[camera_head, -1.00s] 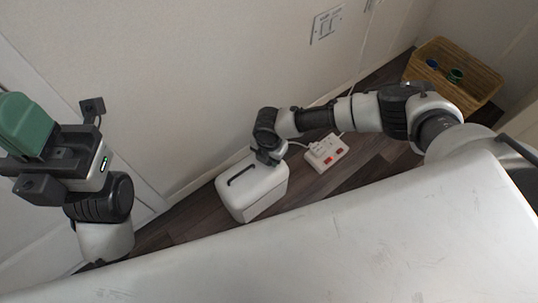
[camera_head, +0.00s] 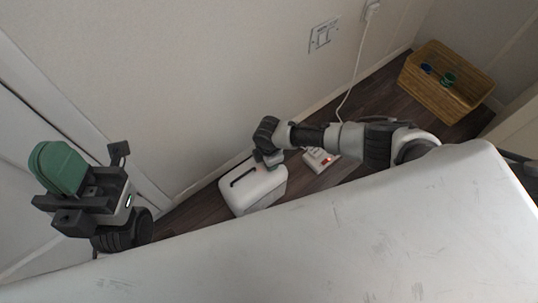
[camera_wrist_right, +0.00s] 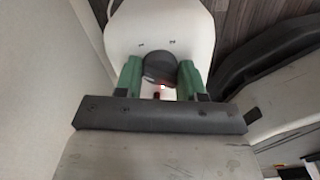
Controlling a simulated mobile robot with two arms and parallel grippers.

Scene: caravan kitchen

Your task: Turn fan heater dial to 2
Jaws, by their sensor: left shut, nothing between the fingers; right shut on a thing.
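The fan heater (camera_head: 252,190) is a white rounded box with a black handle on the floor by the wall. My right gripper (camera_head: 270,161) is at its far right top end. In the right wrist view, the green fingertips of the right gripper (camera_wrist_right: 160,82) are closed on both sides of a dark round dial (camera_wrist_right: 159,63) on the white heater body (camera_wrist_right: 125,32). A small red mark shows just below the dial; I cannot read its setting. My left gripper (camera_head: 58,168) is raised at the left, its green fingers shut and empty, away from the heater.
A white power strip (camera_head: 318,160) with red switches lies right of the heater, partly behind my right arm. A wicker basket (camera_head: 440,95) stands in the far corner. A wall socket (camera_head: 324,35) and a white cable (camera_head: 357,70) are on the wall. A white surface (camera_head: 330,240) fills the foreground.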

